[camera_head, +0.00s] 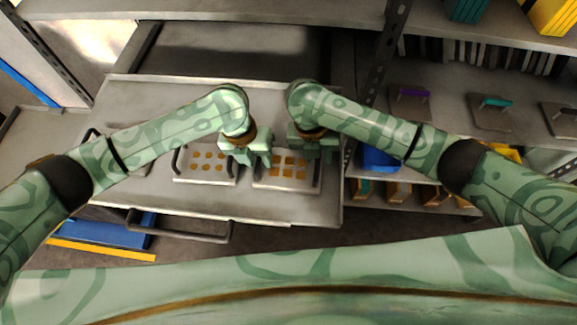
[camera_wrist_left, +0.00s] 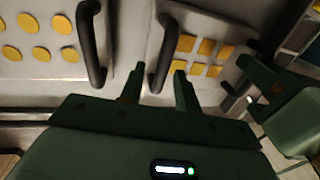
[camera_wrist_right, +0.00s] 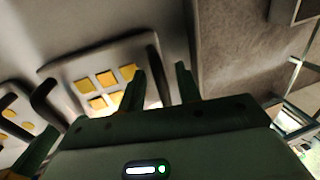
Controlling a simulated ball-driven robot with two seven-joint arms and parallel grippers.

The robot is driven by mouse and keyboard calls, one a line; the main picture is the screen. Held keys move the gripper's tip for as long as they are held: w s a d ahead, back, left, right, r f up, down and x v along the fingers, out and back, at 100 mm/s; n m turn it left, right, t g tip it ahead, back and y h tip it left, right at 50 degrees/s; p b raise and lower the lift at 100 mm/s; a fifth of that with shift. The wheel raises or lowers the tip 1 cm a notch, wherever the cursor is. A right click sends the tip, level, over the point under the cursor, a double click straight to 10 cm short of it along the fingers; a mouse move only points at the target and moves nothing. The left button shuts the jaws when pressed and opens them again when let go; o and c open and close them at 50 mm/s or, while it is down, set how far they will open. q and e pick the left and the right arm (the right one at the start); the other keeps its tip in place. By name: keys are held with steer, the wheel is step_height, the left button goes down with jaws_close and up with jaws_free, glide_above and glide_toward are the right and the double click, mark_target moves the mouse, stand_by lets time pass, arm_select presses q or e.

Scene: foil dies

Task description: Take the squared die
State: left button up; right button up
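The squared die (camera_head: 286,179), a pale plate with orange squares and a dark handle at each side, lies flat on a metal cart top. It also shows in the left wrist view (camera_wrist_left: 192,58) and the right wrist view (camera_wrist_right: 106,88). My left gripper (camera_head: 248,157) is open at its left handle (camera_wrist_left: 163,60), whose near end shows between the fingers (camera_wrist_left: 158,78). My right gripper (camera_head: 317,153) is open at its right handle (camera_wrist_right: 154,62), which shows between the fingers (camera_wrist_right: 161,80). I cannot tell how deep the handles sit between the fingers.
A second die (camera_head: 204,176) with orange round dots lies just left; its right handle (camera_wrist_left: 92,50) is close to my left gripper. The cart (camera_head: 265,212) has a push bar (camera_head: 180,236) at its front. Shelves (camera_head: 440,150) stand to the right.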

arm_select(q)
steer(key=shift+d+f, duration=0.1)
steer(key=shift+f, duration=0.5)
arm_select(e)
steer(key=shift+d+f, duration=0.1)
steer(key=shift+f, duration=0.5)
arm_select(q)
jaws_close()
arm_select(e)
jaws_close()
steer(key=shift+r, duration=0.1)
